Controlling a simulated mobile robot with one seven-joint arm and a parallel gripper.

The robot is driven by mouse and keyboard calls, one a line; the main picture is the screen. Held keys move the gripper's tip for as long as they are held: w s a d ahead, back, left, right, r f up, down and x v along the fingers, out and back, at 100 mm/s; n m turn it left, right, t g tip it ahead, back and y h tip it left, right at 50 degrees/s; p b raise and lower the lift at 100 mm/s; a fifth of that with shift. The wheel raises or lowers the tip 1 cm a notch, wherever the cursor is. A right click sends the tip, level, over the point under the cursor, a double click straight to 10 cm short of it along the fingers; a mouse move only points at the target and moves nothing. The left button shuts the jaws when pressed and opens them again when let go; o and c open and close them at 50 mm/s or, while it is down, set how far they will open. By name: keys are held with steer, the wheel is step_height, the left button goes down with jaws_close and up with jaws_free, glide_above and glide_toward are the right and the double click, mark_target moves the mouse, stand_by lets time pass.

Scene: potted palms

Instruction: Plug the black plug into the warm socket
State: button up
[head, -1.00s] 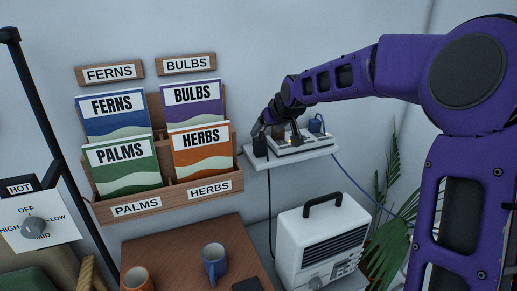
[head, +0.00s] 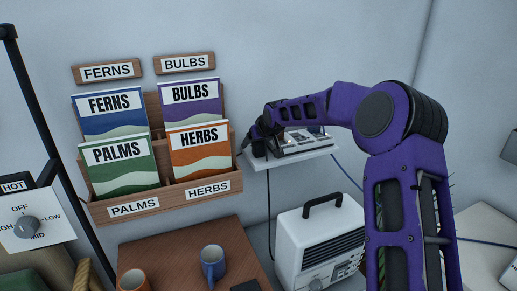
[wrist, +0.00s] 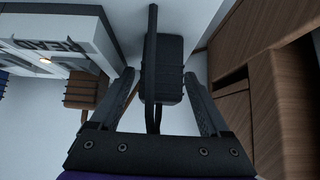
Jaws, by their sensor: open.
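The black plug (wrist: 170,75) shows in the wrist view between the two fingers of my gripper (wrist: 160,76). The fingers are open, with a gap visible on each side of the plug. In the head view my gripper (head: 252,143) is at the left end of the small wall shelf and hides most of the plug. The white socket unit (head: 292,146) sits on the shelf, right of my gripper and partly hidden by my arm. It also shows in the wrist view (wrist: 75,22), upper left, with a small warm glow. Its socket openings cannot be made out.
The wall shelf (head: 300,156) is small. A wooden seed-packet rack (head: 160,205) stands close on its left.

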steer(key=c, duration=1.3)
jaws_close()
steer(key=shift+r, duration=0.2)
steer(key=r, duration=0.3)
steer(key=r+p, duration=0.1)
steer(key=r, duration=0.2)
steer(key=d+r, duration=0.1)
steer(key=r, duration=0.2)
steer(key=shift+p, duration=0.35)
steer(key=s+d+f+b, duration=0.1)
steer(key=s+d+f, duration=0.15)
steer(key=d, duration=0.75)
steer(key=s+d+f+b, duration=0.15)
steer(key=s+d, duration=0.25)
steer(key=d, duration=0.5)
steer(key=w+a+p, duration=0.1)
steer(key=w+a, duration=0.1)
steer(key=w, duration=0.3)
steer(key=w+a+p, duration=0.2)
steer(key=w, duration=0.3)
steer(key=w+a+p, duration=0.1)
steer(key=w+a, duration=0.1)
steer(key=w, duration=0.4)
steer(key=shift+a+f, duration=0.3)
